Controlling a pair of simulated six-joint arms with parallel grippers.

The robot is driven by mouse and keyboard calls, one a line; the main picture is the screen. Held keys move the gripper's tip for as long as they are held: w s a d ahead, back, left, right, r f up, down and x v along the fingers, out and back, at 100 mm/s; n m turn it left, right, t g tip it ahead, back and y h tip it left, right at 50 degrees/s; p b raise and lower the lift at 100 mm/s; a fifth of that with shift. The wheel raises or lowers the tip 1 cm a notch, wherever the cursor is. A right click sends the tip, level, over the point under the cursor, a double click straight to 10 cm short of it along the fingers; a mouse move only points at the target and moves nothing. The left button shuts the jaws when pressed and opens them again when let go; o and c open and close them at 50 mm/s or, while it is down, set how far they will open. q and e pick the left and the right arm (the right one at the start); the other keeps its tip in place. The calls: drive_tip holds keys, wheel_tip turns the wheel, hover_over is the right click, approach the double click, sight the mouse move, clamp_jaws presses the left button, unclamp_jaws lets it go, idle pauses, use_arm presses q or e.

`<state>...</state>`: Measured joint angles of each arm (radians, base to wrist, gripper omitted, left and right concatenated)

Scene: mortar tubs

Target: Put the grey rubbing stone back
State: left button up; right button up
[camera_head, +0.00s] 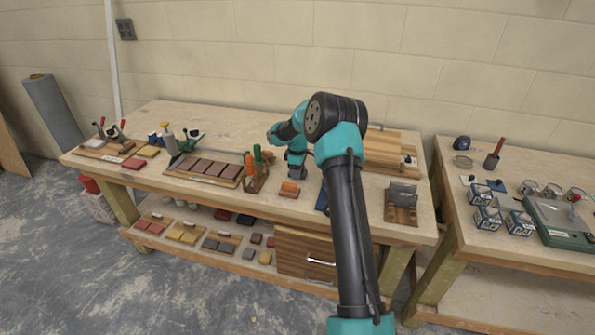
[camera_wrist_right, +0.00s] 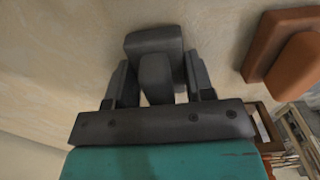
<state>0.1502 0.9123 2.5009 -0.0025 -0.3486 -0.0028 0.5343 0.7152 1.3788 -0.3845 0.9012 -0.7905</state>
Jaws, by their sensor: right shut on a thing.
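The grey rubbing stone (camera_wrist_right: 153,41) is a dark grey block with a smaller grip block on it. In the right wrist view my right gripper (camera_wrist_right: 155,80) is shut on that grip, one finger on each side. In the head view the gripper (camera_head: 297,165) is at the middle of the long workbench, with the grey stone (camera_head: 297,174) under it. I cannot tell whether the stone touches the bench top. An orange-brown rubbing stone (camera_head: 289,188) sits just in front of it; it also shows in the wrist view (camera_wrist_right: 278,43). My left gripper is not in view.
A tray of brown blocks (camera_head: 211,169) and a wooden holder with orange and green-handled tools (camera_head: 256,177) stand to the left. A wooden box (camera_head: 393,150) and a wooden stand (camera_head: 402,204) are at the right. The lower shelf (camera_head: 205,253) holds several paired coloured blocks.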

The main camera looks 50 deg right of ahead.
drive_tip(key=shift+f, duration=0.1)
drive_tip(key=o, duration=1)
drive_tip(key=shift+o, duration=0.2)
wheel_tip(320, 180, up, 12)
drive_tip(key=shift+r, duration=0.15)
idle(0.5)
